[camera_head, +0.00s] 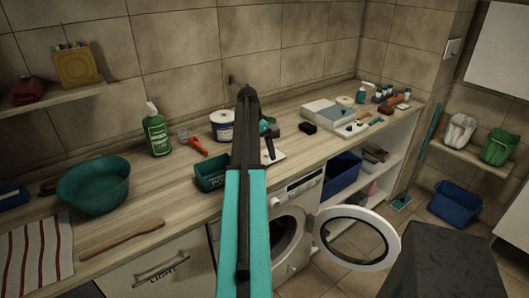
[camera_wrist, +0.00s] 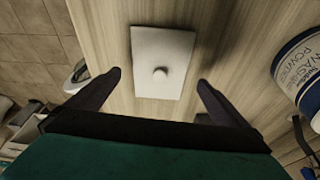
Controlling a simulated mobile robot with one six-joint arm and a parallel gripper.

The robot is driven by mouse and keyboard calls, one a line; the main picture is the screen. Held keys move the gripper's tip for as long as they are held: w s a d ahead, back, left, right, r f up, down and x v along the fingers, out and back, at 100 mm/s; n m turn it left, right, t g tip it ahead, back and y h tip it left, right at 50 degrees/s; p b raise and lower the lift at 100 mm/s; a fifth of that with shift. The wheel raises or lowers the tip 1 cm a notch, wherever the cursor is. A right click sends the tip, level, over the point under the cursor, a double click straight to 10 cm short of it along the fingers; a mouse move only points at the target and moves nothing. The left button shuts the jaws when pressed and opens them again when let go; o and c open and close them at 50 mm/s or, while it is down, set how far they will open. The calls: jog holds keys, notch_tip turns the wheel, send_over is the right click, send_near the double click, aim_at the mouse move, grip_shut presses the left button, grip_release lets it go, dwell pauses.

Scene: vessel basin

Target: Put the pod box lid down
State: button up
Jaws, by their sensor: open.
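The pod box lid is a white rectangular plate (camera_wrist: 146,45) with a small round knob. In the wrist view it appears to lie flat on the wooden counter, between and beyond my open fingers. My gripper (camera_wrist: 159,80) is open, with nothing held between its fingertips. In the head view the lid (camera_head: 277,156) shows partly behind my gripper (camera_head: 268,148), close to the counter's front edge. The dark green pod box (camera_head: 211,178) stands on the counter to the left, partly hidden by my arm; its lettering is only partly readable.
A washing powder tub (camera_head: 222,125) stands behind the pod box; it also shows at right in the wrist view (camera_wrist: 304,72). The washing machine's round door (camera_head: 382,252) hangs open below the counter.

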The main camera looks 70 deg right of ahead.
jog(key=b+v, duration=0.2)
jog(key=v, duration=0.6)
jog(key=shift+r, duration=0.4)
jog(key=shift+w+a, duration=0.1)
dwell(0.4)
